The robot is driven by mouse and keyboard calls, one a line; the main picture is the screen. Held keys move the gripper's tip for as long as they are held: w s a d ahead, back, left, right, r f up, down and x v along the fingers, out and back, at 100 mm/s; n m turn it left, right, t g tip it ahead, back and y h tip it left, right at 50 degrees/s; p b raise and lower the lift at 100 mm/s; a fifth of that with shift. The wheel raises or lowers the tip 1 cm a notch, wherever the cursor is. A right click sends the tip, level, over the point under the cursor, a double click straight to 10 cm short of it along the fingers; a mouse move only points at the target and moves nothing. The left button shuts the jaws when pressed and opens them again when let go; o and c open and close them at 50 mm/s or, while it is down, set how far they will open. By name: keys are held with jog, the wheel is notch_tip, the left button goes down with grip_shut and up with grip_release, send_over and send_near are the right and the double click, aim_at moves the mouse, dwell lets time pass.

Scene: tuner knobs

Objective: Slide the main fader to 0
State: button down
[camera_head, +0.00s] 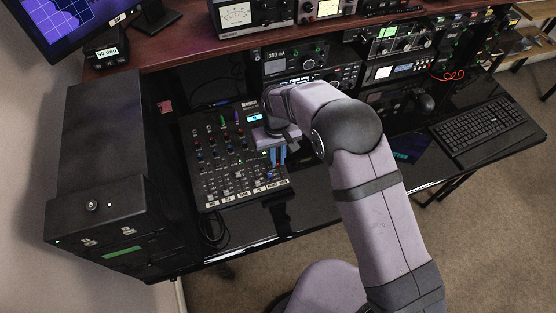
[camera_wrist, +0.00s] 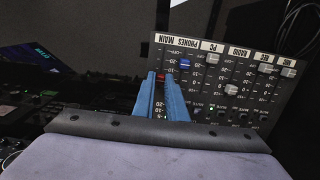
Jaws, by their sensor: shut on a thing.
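The mixer (camera_head: 222,180) lies on the black desk, with its fader strips along the front edge. The wrist view shows it upside down, with the labels MAIN and PHONES at the left of the row (camera_wrist: 174,41). The red main fader cap (camera_wrist: 160,77) shows at the tips of my blue fingers, in the MAIN column. My gripper (camera_head: 278,156) reaches down over the mixer's right side; in the wrist view, its fingers (camera_wrist: 163,82) are shut on the red cap. The fingers hide much of the MAIN scale, so the cap's exact mark cannot be read.
The blue phones fader (camera_wrist: 185,63) is close beside my fingers. White fader caps (camera_wrist: 231,90) stand farther along the row. A black computer case (camera_head: 105,160) is left of the mixer, radio equipment (camera_head: 300,62) behind it. A keyboard (camera_head: 485,130) lies at the right.

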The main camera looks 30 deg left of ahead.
aim_at(277, 162)
jog(key=c, duration=2)
grip_release()
jog(key=shift+c, duration=0.2)
jog(key=shift+r, duration=0.1)
jog(key=shift+r+b, duration=1.05)
jog(key=shift+r, duration=2.55)
